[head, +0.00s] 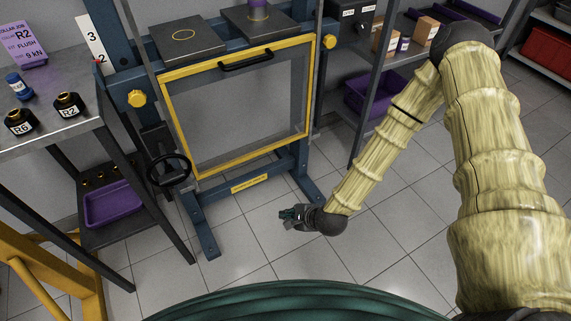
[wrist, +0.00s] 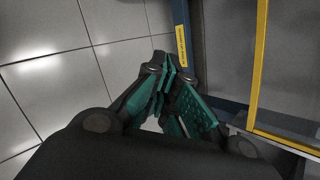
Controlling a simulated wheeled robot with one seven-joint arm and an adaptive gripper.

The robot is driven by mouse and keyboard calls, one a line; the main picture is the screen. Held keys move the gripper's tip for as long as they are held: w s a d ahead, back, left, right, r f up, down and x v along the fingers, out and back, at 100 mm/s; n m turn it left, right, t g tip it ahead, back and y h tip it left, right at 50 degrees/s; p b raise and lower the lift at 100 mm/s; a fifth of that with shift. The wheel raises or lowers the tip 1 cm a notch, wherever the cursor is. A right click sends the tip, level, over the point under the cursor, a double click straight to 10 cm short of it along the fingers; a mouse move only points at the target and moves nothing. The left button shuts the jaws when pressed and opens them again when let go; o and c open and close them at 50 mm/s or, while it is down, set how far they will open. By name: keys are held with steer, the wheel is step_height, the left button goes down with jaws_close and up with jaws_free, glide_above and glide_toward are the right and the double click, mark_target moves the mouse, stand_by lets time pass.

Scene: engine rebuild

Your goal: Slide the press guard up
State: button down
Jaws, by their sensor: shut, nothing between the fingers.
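The press guard (head: 236,112) is a clear panel in a yellow frame on the front of the blue press, with a black bar handle (head: 246,60) along its top edge. It hangs low, below the press bed plates. My gripper (head: 286,214) is low in front of the press, below and apart from the guard, above the floor. In the wrist view my gripper (wrist: 165,66) has its green-padded fingers together and empty. The guard's yellow frame (wrist: 259,70) shows at the right of the wrist view; the handle is not in that view.
A bench (head: 88,108) at left holds small labelled jars. A black handwheel (head: 169,170) sticks out at the press's left side, and yellow knobs (head: 137,98) flank the guard. A shelf with a purple bin (head: 368,95) stands at right. The tiled floor before the press is clear.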

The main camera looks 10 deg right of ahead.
steer(key=w+d+f+m+t+b, duration=0.1)
steer(key=w+d+m+t+b, duration=0.25)
steer(key=w+m+b, duration=0.5)
steer(key=w+d+f+m+t+b, duration=0.25)
steer(key=w+d+m+b, duration=0.2)
steer(key=w, duration=0.65)
steer(key=w+a+r+b, duration=0.2)
steer(key=w+a, duration=0.1)
steer(key=w, duration=0.6)
steer(key=shift+a+t+h, duration=0.25)
steer(key=shift+t+h, duration=0.05)
step_height(320, 180, up, 48)
steer(key=p, duration=1.7)
steer(key=shift+f+p, duration=0.25)
steer(key=shift+p, duration=0.15)
steer(key=shift+r, duration=0.15)
